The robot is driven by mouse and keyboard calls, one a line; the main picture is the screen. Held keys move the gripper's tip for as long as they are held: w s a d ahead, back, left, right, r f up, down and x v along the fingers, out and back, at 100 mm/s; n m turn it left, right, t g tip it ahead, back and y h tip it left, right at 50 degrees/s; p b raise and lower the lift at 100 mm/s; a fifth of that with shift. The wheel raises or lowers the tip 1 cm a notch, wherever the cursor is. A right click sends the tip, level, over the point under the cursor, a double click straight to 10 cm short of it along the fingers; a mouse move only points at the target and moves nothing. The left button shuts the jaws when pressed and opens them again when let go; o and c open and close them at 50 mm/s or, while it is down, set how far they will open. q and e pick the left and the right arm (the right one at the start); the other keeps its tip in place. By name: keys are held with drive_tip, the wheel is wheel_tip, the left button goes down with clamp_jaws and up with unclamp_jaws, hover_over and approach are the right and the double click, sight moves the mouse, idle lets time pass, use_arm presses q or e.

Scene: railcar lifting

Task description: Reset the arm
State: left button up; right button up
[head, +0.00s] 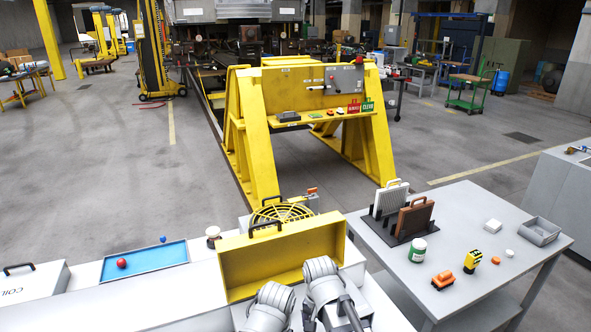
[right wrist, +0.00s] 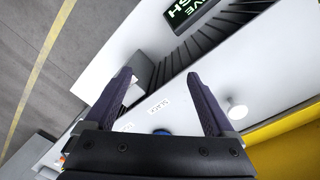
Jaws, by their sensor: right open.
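My right gripper (right wrist: 160,76) is open in the right wrist view, its two dark fingers spread with nothing between the tips. Behind it is a white panel (right wrist: 150,50) with a small label that seems to read SLACK. In the head view my two grey arms show at the bottom centre, close together in front of the yellow open box (head: 280,260). Neither gripper's fingers can be made out there, and my left gripper is not seen.
A grey table (head: 480,230) at the right holds a rack with panels, a white-and-green jar (head: 417,250) and small orange and yellow items. A blue tray (head: 145,262) with a red ball lies at the left. A yellow stand (head: 300,90) is beyond, with open floor around.

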use_arm(q)
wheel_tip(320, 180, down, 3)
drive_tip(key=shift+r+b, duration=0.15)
drive_tip(key=shift+b, duration=0.8)
use_arm(e)
drive_tip(key=s+f+n, duration=0.2)
drive_tip(key=s+n, duration=0.5)
drive_tip(key=n, duration=0.1)
drive_tip(key=shift+s+a+f+n, duration=0.25)
drive_tip(key=shift+a+f+n, duration=0.05)
drive_tip(key=shift+a+n, duration=0.15)
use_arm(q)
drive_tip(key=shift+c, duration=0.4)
